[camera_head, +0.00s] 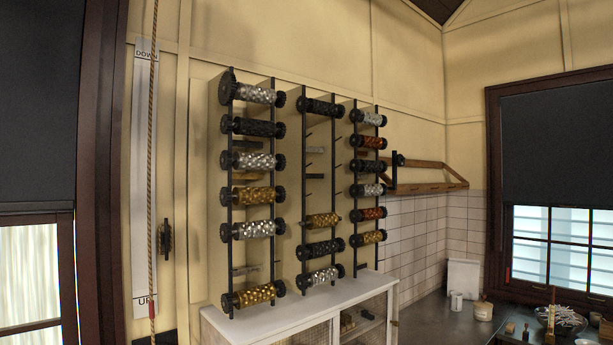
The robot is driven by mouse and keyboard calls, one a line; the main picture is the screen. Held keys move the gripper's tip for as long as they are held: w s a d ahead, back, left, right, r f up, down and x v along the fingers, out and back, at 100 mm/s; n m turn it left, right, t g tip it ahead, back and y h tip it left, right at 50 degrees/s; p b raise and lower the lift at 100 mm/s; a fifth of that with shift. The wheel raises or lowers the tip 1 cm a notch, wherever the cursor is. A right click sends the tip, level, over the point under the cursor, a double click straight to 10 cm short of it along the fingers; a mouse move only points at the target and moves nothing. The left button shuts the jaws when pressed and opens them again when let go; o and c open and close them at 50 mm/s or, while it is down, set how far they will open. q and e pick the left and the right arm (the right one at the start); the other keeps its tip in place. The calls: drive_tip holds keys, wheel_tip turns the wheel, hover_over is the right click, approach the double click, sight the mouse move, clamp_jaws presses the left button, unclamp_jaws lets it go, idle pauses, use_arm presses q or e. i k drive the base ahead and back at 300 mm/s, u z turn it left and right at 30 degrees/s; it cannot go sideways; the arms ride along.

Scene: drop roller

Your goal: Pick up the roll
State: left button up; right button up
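Several patterned rolls hang on a wall rack with black uprights (304,190). The left column holds a silver roll (254,94) at the top, then a black one (254,127), a silver one (254,161), a gold one (254,194), another silver one and a gold roll (254,296) at the bottom. The middle column holds a black roll (318,107) at the top and gold, black and silver rolls low down. The right column holds silver, copper (368,142), black and gold (369,237) rolls. Neither gripper is in view. I cannot tell which roll the task means.
A white cabinet (300,310) with mesh doors stands under the rack. A rope (152,180) hangs at the left. A wooden bracket (430,177) is on the wall.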

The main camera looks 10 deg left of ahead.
sight(370, 166)
drive_tip(key=z, duration=0.6)
drive_tip(key=i, duration=1.1)
drive_tip(key=u, duration=0.7)
drive_tip(key=i, duration=0.5)
drive_tip(key=u, duration=0.65)
